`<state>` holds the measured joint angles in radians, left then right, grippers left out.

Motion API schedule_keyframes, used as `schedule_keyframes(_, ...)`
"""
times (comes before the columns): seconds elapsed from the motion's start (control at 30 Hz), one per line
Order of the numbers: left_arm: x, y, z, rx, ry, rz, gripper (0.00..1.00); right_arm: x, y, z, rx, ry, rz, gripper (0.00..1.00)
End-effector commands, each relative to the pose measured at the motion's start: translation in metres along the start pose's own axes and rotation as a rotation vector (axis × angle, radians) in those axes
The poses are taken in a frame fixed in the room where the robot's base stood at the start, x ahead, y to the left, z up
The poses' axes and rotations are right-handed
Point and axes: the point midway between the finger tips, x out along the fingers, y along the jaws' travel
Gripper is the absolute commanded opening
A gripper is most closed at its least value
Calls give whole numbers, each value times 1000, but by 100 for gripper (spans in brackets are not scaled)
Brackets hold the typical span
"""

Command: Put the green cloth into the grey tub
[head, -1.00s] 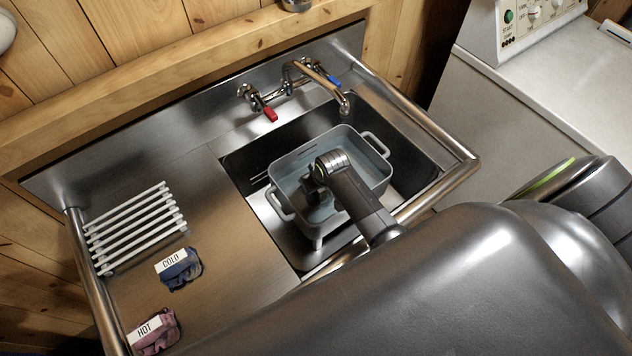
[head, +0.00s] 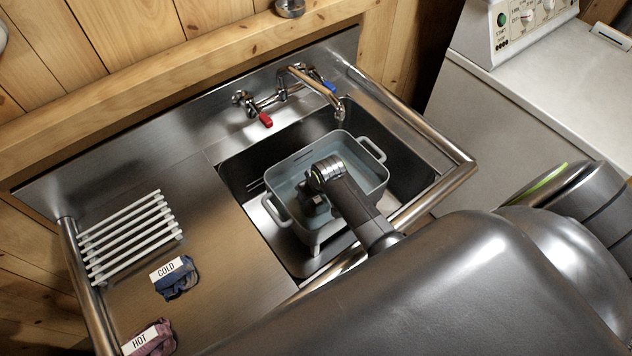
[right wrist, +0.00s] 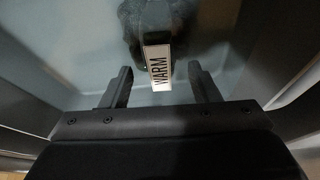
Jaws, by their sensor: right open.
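The grey tub (head: 285,163) stands in the sink basin, with bluish water or a bluish floor inside. My right gripper (head: 315,205) reaches down into the tub. In the right wrist view its two fingers (right wrist: 161,75) are apart with nothing gripped. A dark cloth (right wrist: 180,15) with a white "WARM" tag (right wrist: 158,62) lies in the tub just beyond the fingers, the tag roughly between the tips. Its colour is too dark to tell as green. In the head view my arm hides it. My left gripper is not in view.
A blue cloth tagged "COLD" (head: 177,284) and a pink cloth tagged "HOT" (head: 160,338) lie on the drainboard near a white rack (head: 128,236). The tap (head: 318,82) stands behind the tub. A white machine (head: 540,90) is at right.

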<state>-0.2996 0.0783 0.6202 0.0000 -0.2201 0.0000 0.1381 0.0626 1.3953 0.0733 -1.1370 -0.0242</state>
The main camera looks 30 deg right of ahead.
Motion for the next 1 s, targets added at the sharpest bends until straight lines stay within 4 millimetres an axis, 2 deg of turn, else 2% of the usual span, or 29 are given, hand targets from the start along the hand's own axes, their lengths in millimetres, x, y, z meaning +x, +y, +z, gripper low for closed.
schedule_keyframes(0.27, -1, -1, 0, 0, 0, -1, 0, -28, 0, 0, 0, 3, 0, 55)
schedule_keyframes(1.0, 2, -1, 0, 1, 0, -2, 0, -147, 0, 0, 0, 4, 1, 55)
